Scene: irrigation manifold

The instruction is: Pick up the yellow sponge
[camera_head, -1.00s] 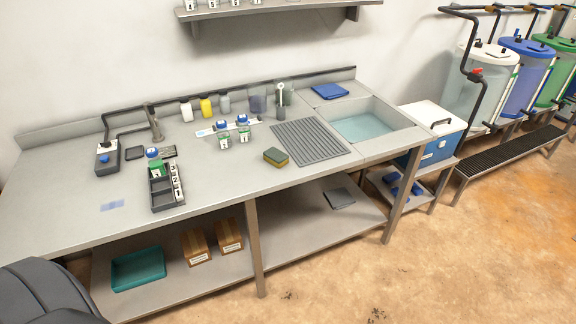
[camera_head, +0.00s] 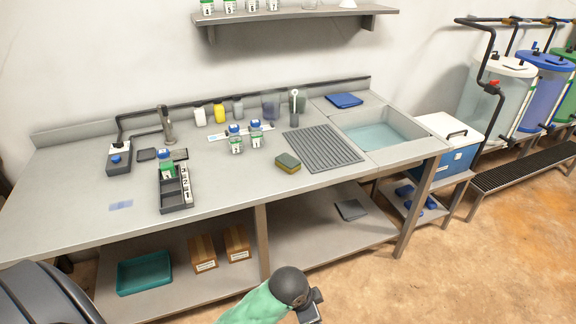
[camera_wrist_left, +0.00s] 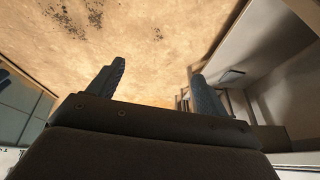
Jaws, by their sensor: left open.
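The yellow sponge (camera_head: 288,166), with a dark green top layer, lies on the grey bench top just left of the ribbed drain mat. My left gripper (camera_wrist_left: 160,78) is open and empty in the left wrist view, with bare floor beyond its fingers. In the head view an arm of mine with a green link, apparently the left, reaches in at the bottom, in front of the bench and well apart from the sponge. Its fingers are not clear there. My right gripper is not in view.
The ribbed mat (camera_head: 322,148) and the sink (camera_head: 375,134) lie right of the sponge. Two blue-capped bottles (camera_head: 256,137) stand behind it. A dark rack (camera_head: 175,190) is to the left. The bench top in front of the sponge is clear. A lower shelf holds boxes (camera_head: 203,254).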

